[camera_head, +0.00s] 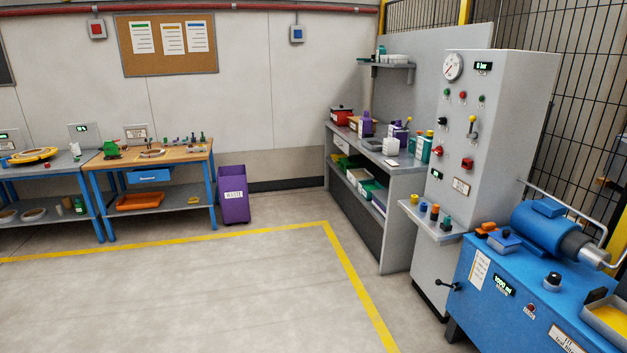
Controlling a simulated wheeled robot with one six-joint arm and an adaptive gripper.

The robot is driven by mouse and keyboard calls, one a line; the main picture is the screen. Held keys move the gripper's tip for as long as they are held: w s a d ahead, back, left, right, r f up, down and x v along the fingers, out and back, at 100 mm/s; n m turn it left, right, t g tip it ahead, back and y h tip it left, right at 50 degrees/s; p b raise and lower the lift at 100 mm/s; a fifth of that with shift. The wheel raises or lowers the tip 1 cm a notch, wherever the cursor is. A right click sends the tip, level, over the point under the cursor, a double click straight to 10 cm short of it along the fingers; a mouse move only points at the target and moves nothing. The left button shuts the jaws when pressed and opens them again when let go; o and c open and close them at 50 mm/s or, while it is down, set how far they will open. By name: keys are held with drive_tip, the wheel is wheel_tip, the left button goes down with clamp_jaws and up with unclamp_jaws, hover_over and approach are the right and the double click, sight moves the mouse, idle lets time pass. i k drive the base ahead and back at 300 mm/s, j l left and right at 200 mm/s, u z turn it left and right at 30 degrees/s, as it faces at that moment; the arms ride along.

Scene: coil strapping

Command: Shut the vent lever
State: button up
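A tall grey control cabinet (480,215) stands at the right. Its front has a lever with a yellow knob (473,121), which points up. Below are a red handle (438,149) and a second red handle (467,163). The labels are too small to read, so I cannot tell which one is the vent lever. A round gauge (453,66) and a small display (484,66) reading about 0 bar are at the top. My gripper is not in view.
A small shelf (432,220) with several coloured pieces juts from the cabinet. A grey workbench (404,166) stands behind it. A purple waste bin (233,200) and a wooden-topped bench (122,164) are at the left. The floor inside the yellow line (270,229) is clear.

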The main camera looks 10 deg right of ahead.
sight(472, 119)
drive_tip(key=i+z, duration=0.1)
drive_tip(key=i, duration=0.5)
drive_tip(key=i+j+z, duration=0.1)
drive_tip(key=i, duration=0.5)
drive_tip(key=i+j+z, duration=0.1)
drive_tip(key=i, duration=0.5)
